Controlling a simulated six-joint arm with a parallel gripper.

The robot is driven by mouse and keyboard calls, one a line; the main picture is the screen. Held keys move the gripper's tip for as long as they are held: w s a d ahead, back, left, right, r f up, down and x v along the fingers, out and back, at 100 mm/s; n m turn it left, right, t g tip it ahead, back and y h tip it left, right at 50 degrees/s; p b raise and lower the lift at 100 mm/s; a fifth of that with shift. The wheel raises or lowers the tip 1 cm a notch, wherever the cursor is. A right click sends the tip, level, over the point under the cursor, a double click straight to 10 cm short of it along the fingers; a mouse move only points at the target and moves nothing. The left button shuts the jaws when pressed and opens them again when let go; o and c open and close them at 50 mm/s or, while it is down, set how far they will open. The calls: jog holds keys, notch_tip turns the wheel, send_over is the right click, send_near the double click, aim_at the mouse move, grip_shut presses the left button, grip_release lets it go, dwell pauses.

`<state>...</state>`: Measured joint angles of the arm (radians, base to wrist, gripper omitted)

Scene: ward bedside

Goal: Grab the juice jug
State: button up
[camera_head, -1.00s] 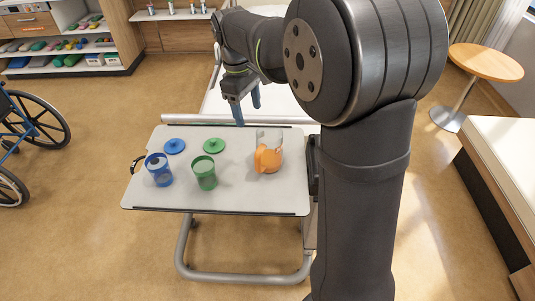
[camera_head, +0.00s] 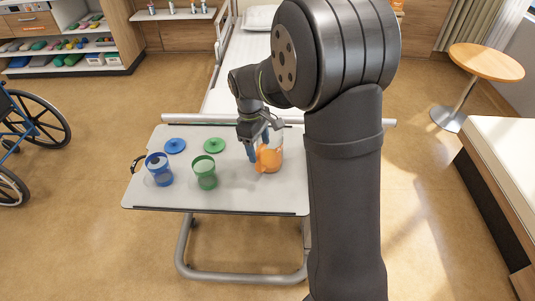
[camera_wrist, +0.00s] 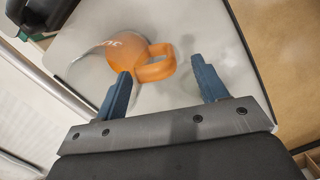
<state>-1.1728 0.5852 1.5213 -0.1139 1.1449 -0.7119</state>
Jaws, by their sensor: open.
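The juice jug (camera_head: 269,158) is orange and clear and stands on the right part of the overbed table (camera_head: 240,201). In the wrist view the jug (camera_wrist: 125,62) shows its orange handle toward my gripper (camera_wrist: 165,85). My gripper is open, its two blue fingers apart. The left finger overlaps the jug's side near the handle in the picture, and the right finger is beyond the handle. I cannot tell whether either finger touches it. In the head view my gripper (camera_head: 259,150) is low over the table, right at the jug, and hides part of it.
On the table stand a blue cup (camera_head: 158,172) and a green cup (camera_head: 204,174), with a blue lid (camera_head: 174,146) and a green lid (camera_head: 214,145) behind them. A bed (camera_head: 225,85) lies behind the table.

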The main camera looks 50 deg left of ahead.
aim_at(267, 153)
notch_tip(267, 153, down, 4)
jog(key=shift+w+d+f, duration=0.1)
jog(key=shift+d+f, duration=0.05)
jog(key=c, duration=1.2)
jog(key=shift+c, duration=0.2)
